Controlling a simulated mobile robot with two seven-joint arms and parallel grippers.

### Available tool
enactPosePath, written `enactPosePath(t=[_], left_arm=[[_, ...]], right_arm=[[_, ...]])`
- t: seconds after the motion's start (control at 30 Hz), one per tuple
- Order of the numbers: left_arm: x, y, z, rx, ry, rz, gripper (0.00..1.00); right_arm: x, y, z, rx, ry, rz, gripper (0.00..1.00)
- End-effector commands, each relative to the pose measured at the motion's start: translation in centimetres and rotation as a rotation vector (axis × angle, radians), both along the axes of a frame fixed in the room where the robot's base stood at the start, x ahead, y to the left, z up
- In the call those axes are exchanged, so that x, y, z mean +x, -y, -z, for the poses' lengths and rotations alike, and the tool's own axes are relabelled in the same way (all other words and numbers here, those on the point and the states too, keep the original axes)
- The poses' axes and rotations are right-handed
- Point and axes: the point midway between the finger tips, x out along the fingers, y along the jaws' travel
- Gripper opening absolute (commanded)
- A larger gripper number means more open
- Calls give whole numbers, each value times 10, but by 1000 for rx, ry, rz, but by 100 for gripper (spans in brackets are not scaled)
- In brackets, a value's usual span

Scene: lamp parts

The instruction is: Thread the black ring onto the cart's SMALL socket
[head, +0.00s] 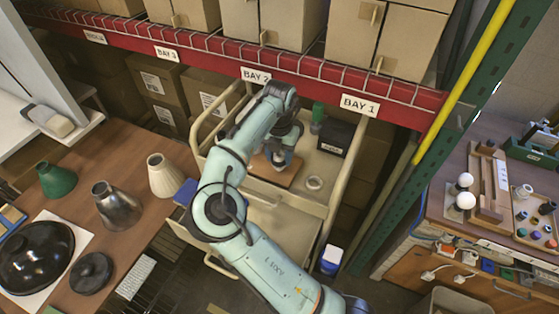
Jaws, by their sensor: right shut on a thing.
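The beige cart (328,222) stands in the middle of the head view, in front of the shelf rack. A brown wooden board (262,171) lies on its top tray. My right gripper (281,164) points down at this board, low over it or at it. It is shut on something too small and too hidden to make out. I cannot pick out the black ring or the small socket; my gripper and arm cover part of the board. A small white ring-shaped piece (314,183) lies on the tray to the right of the board. My left gripper is not in view.
A black box (336,136) and a green bottle (318,115) stand at the back of the cart. Lampshades, including a cream one (164,175), and a black dome (35,256) stand on the left table. The rack's green post (455,130) rises to the right.

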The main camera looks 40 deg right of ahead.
Motion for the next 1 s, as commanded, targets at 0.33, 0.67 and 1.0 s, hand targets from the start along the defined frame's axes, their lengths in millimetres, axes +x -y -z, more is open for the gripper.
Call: enactPosePath(t=[0.33,0.67,1.0], left_arm=[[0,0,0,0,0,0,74],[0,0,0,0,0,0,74],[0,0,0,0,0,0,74]], right_arm=[[0,0,0,0,0,-2,67],[0,-1,-1,4,6,-343,67],[0,0,0,-2,0,-608,67]])
